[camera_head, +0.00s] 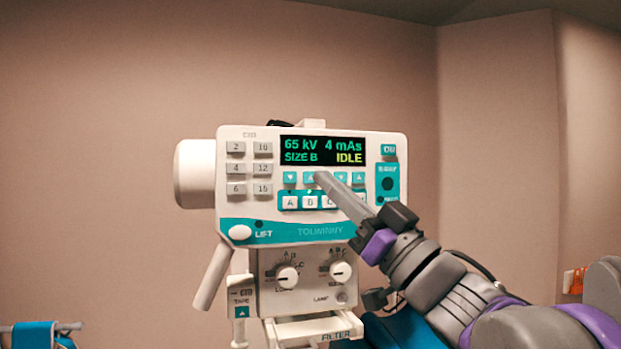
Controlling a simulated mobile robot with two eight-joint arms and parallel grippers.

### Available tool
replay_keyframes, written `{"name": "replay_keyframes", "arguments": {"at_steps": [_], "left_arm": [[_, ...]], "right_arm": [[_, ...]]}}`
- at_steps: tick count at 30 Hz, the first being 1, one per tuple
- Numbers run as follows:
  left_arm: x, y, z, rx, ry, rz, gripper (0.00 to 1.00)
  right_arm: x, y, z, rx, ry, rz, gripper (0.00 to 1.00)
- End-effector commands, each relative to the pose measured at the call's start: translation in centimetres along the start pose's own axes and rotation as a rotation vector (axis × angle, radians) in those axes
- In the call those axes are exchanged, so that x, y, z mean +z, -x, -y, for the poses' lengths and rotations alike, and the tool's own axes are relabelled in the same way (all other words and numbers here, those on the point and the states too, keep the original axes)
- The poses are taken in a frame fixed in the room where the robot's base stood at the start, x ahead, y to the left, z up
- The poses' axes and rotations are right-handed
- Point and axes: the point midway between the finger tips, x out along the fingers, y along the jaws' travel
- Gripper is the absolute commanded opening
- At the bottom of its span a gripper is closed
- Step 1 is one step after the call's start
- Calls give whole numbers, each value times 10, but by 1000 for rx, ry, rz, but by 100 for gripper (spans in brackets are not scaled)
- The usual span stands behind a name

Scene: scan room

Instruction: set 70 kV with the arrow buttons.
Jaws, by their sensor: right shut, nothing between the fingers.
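The white control panel (232,205) stands in the middle of the head view. Its display (322,150) reads 65 kV, 4 mAs, SIZE B and IDLE. A row of teal arrow buttons lies under the display: a down arrow (290,178) at the left, an up arrow (308,177) beside it, and another pair further right. My right gripper (320,178) is shut and empty. Its fingertips are at the up arrow beside the left down arrow and partly cover the row; I cannot tell whether they touch. My left gripper is not in view.
Grey number buttons (236,168) sit left of the display, and lettered buttons (290,202) sit below the arrows, partly hidden by my fingers. Two knobs (287,277) are on the lower box. A handle (212,277) slants down at the left. The wall behind is bare.

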Motion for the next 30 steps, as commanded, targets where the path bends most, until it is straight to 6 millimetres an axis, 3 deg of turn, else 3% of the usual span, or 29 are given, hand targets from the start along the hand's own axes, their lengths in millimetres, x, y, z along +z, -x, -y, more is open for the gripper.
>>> {"name": "replay_keyframes", "arguments": {"at_steps": [5,13,30], "left_arm": [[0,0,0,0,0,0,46],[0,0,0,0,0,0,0],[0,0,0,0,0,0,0]], "right_arm": [[0,0,0,0,0,0,0],[0,0,0,0,0,0,0],[0,0,0,0,0,0,0]]}}
